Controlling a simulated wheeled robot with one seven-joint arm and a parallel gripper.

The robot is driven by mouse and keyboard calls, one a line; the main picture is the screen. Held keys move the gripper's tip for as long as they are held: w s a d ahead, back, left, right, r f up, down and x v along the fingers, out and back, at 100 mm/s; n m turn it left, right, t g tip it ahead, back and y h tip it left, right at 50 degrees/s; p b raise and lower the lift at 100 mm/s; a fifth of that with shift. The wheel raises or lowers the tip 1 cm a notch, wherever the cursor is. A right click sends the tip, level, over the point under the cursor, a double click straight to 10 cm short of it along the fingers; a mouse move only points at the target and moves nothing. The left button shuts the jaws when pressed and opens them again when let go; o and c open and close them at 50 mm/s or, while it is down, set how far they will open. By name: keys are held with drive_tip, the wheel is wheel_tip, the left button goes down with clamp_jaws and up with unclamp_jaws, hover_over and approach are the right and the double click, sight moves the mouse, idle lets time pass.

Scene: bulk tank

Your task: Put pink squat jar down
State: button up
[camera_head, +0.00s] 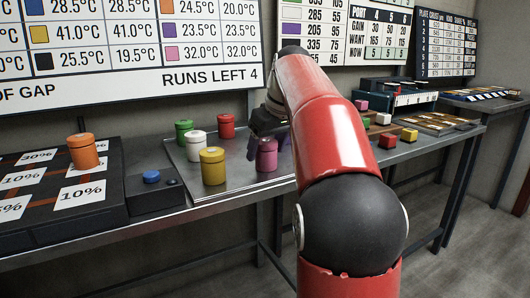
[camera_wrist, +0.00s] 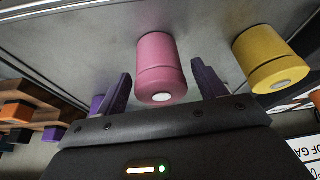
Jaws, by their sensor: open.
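The pink squat jar (camera_head: 267,155) stands upright on the grey metal tray (camera_head: 226,178), to the right of the yellow jar (camera_head: 213,166). My gripper (camera_head: 267,145) is at the pink jar, its purple fingers on either side. In the wrist view the pink jar (camera_wrist: 160,70) stands between the two open fingers of my gripper (camera_wrist: 160,88), with gaps showing on both sides. The yellow jar (camera_wrist: 270,62) is to the right there. My arm hides part of the tray's right side in the head view.
White (camera_head: 196,145), green (camera_head: 184,131) and red (camera_head: 226,126) jars stand on the tray. A blue button box (camera_head: 153,192) and a dark panel with percent labels and an orange jar (camera_head: 83,151) are on the left. Small blocks (camera_head: 388,141) lie on the right.

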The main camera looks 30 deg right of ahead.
drive_tip(key=p+v, duration=0.2)
drive_tip(key=v, duration=0.7)
drive_tip(key=shift+r, duration=0.25)
drive_tip(key=s+a+f+m, duration=0.1)
drive_tip(key=s+a+f, duration=0.7)
drive_tip(key=s+f, duration=0.3)
drive_tip(key=s+a+f+m+t, duration=0.1)
drive_tip(key=s+a+f, duration=0.7)
drive_tip(key=s+f, duration=0.3)
wheel_tip(320, 180, down, 3)
drive_tip(key=shift+s+a+f+h, duration=0.1)
drive_tip(key=shift+s+a+h, duration=0.05)
drive_tip(key=shift+s+h, duration=0.25)
drive_tip(key=shift+a, duration=0.1)
